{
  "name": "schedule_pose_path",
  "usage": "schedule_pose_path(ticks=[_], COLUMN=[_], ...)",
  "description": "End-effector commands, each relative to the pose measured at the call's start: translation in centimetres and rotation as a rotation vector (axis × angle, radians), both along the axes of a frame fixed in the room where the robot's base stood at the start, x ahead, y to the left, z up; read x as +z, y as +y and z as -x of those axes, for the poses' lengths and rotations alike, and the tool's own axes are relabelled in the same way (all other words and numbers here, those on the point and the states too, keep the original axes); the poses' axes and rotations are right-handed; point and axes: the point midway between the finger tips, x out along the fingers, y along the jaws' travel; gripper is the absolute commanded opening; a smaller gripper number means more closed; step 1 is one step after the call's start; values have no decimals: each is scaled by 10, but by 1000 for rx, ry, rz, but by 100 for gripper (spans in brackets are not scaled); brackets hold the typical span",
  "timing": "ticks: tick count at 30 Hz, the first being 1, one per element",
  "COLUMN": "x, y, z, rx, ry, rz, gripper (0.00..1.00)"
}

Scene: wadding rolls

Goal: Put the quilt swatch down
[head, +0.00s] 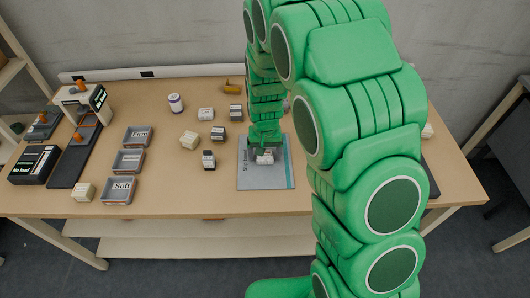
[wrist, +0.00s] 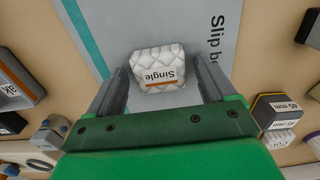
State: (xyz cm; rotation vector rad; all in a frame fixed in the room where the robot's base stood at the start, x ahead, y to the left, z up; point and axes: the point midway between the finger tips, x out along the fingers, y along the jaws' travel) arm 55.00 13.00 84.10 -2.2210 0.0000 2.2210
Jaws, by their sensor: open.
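The quilt swatch (wrist: 158,69), a white quilted block with a label reading "Single", lies on the grey slip board (wrist: 160,18) in the wrist view. My gripper (wrist: 160,82) is open, with one finger on each side of the swatch and a gap visible at both sides. In the head view my gripper (head: 267,150) is low over the slip board (head: 262,180), and the swatch (head: 265,159) shows just below it, partly hidden by the gripper.
Grey trays (head: 118,190) labelled "Soft" and "Firm" stand on the left. Several small blocks (head: 209,159) and a white jar (head: 176,103) stand left of the board. A machine with a dark strip (head: 75,155) is at the far left. The front table edge is clear.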

Motion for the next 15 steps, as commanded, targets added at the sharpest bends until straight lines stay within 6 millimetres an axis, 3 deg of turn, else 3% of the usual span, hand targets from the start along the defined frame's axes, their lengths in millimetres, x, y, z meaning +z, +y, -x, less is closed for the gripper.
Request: schedule_pose_path(ticks=[15], x=[69], y=[0], z=[-1], rx=[0], ry=[-3], rz=[0], gripper=[84])
